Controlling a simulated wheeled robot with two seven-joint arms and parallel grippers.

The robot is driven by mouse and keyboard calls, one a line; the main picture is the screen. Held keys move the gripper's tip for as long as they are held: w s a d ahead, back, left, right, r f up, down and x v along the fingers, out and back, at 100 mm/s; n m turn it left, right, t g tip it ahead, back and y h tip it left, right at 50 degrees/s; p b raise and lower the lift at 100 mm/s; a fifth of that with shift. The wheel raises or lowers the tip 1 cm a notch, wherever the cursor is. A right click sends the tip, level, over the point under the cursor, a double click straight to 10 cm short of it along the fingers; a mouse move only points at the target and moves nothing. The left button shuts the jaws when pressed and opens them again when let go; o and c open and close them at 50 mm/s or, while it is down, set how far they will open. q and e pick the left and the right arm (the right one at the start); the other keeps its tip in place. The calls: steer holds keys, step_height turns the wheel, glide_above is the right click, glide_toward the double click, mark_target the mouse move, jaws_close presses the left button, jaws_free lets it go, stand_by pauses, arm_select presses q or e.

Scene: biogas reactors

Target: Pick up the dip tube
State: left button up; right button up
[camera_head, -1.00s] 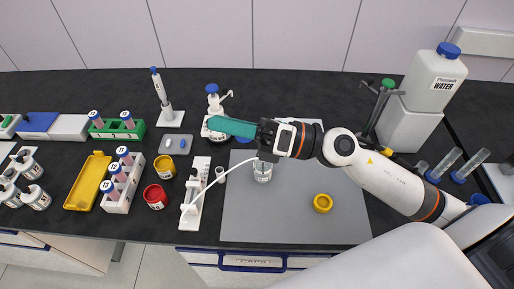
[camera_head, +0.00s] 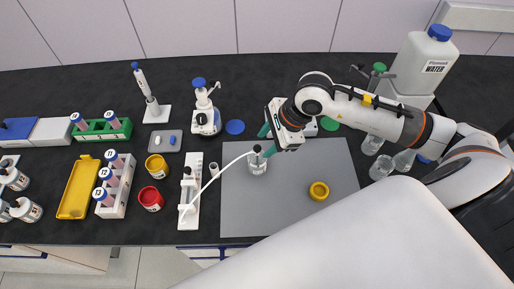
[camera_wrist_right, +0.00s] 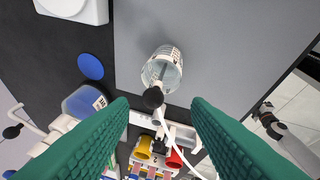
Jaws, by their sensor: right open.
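The dip tube appears to be the grey rod with a black stopper (camera_head: 257,149) standing in a small clear labelled bottle (camera_head: 257,165) on the grey mat (camera_head: 285,208). A thin white hose runs from its top to the white stand on the left. In the right wrist view the black stopper (camera_wrist_right: 153,97) lies between the two teal fingers, with the bottle (camera_wrist_right: 162,65) beyond. My right gripper (camera_head: 266,141) is open and empty, its fingertips close to the stopper; I cannot tell whether they touch it. My left gripper is not in view.
A white stand (camera_head: 189,198) is left of the mat. A yellow ring cap (camera_head: 319,191) lies on the mat. A wash bottle (camera_head: 206,110) and a blue disc (camera_head: 235,127) are behind. Red (camera_head: 151,199) and yellow (camera_head: 157,166) jars stand further left.

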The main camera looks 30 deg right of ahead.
mark_target(259, 147)
steer(key=shift+w+a+f+p, duration=0.2)
steer(key=shift+w+f+p, duration=0.05)
steer(key=shift+f+p, duration=0.15)
steer(key=x, duration=0.1)
steer(key=p+x, duration=0.1)
steer(key=x, duration=0.1)
steer(key=p+x, duration=0.1)
steer(key=shift+w+a+f, duration=0.1)
steer(key=shift+w+f, duration=0.2)
steer(key=shift+w, duration=0.05)
jaws_close()
